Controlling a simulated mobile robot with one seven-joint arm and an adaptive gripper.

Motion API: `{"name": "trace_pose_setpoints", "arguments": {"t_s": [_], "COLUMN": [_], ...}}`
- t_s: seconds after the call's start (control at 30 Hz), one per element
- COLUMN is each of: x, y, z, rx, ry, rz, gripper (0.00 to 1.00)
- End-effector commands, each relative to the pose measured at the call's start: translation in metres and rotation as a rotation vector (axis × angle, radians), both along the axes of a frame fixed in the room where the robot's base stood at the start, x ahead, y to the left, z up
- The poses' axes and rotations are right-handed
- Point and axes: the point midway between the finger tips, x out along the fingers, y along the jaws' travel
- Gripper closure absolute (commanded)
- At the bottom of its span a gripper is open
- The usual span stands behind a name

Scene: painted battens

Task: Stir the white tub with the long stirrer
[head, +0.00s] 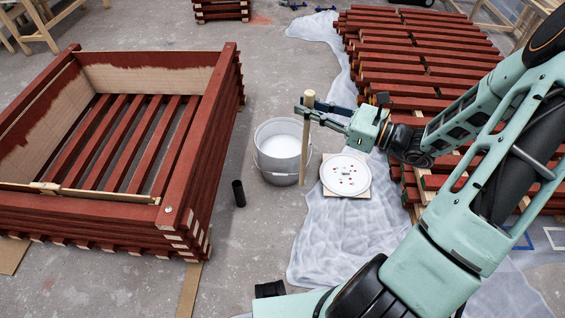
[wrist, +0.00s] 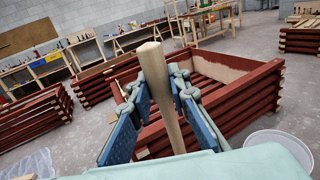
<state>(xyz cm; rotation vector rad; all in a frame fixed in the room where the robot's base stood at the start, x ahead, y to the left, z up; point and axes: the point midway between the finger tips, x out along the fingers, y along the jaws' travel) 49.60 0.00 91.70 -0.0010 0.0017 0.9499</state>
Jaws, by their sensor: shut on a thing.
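The white tub (head: 268,160) stands on the concrete floor in the middle of the head view, with white paint inside and a wire handle on its side. The long stirrer (head: 305,150) is a pale wooden stick, held nearly upright. My gripper (head: 308,112) is shut on its upper part, at the tub's right side. In the head view the stick crosses in front of the tub's right rim, and its lower part shows outside the wall. In the wrist view the stirrer (wrist: 163,95) stands between the blue finger pads.
A white round lid (head: 345,175) with red spots lies on a board right of the tub. A black cylinder (head: 239,193) stands left of the tub. A red slatted crate (head: 190,150) is at left; stacked red battens (head: 415,60) lie at upper right. Plastic sheeting (head: 335,235) covers floor.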

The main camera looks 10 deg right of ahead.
Motion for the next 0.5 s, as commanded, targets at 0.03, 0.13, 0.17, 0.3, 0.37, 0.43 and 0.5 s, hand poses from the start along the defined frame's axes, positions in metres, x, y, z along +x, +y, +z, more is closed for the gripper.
{"name": "trace_pose_setpoints", "arguments": {"t_s": [0.03, 0.13, 0.17, 0.3, 0.37, 0.43, 0.5], "x": [0.000, 0.000, 0.000, 0.000, 0.000, 0.000, 0.000], "y": [0.000, 0.000, 0.000, 0.000, 0.000, 0.000, 0.000], "z": [0.000, 0.000, 0.000, 0.004, 0.008, 0.014, 0.020], "rx": [0.000, 0.000, 0.000, 0.000, -0.001, -0.001, -0.001], "ry": [0.000, 0.000, 0.000, 0.000, -0.001, -0.001, -0.001], "rz": [0.000, 0.000, 0.000, 0.000, 0.000, 0.000, 0.000], "gripper": [1.00, 1.00, 1.00, 1.00, 1.00, 1.00, 1.00]}}
